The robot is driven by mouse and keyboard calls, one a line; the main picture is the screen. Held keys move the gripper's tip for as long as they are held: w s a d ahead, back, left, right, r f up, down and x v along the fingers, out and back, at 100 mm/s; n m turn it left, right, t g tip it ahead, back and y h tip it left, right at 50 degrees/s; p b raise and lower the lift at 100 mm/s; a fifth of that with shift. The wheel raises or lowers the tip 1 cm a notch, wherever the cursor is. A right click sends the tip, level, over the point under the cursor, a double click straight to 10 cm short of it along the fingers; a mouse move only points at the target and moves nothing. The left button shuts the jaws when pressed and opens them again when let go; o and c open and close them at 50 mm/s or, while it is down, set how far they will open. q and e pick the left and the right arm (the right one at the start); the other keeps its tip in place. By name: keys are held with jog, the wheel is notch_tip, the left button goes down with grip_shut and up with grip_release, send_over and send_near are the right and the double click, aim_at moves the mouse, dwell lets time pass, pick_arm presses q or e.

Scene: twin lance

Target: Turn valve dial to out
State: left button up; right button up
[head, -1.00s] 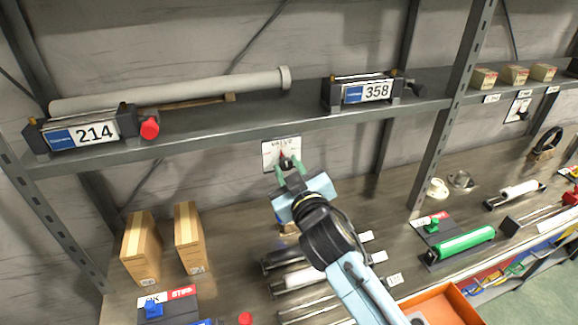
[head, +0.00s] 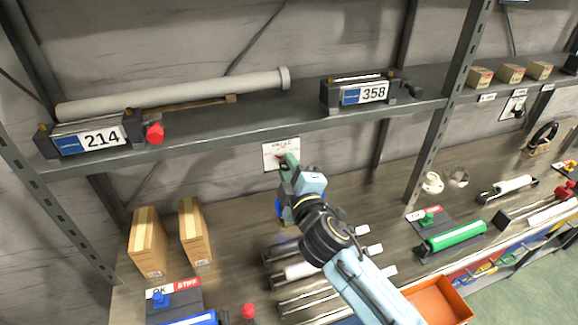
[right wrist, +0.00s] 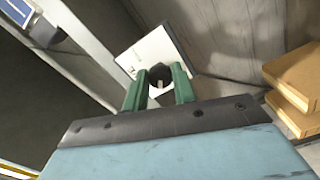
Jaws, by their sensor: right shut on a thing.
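The white valve plate (head: 271,154) hangs below the upper shelf's front edge, near the middle of the head view. My right gripper (head: 289,162) reaches up to it. In the right wrist view, the green fingers of my right gripper (right wrist: 160,88) are on either side of the dark round valve dial (right wrist: 160,76) and shut on it. A light mark shows on the dial's face. The white plate (right wrist: 145,50) lies behind it. The gripper hides the dial in the head view, and the lettering around it cannot be read. My left gripper is not in view.
The upper shelf (head: 230,131) carries a box marked 214 (head: 98,139), a box marked 358 (head: 362,93) and a long grey tube (head: 180,92). Two cardboard boxes (head: 147,243) stand on the lower surface, left of my arm. An orange bin (head: 440,300) is at the lower right.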

jog(key=shift+n, duration=0.5)
jog(key=o, duration=1)
jog(key=b+v, duration=0.2)
jog(key=v, duration=1.1)
jog(key=shift+s+d+r, duration=0.1)
jog(key=shift+s, duration=0.05)
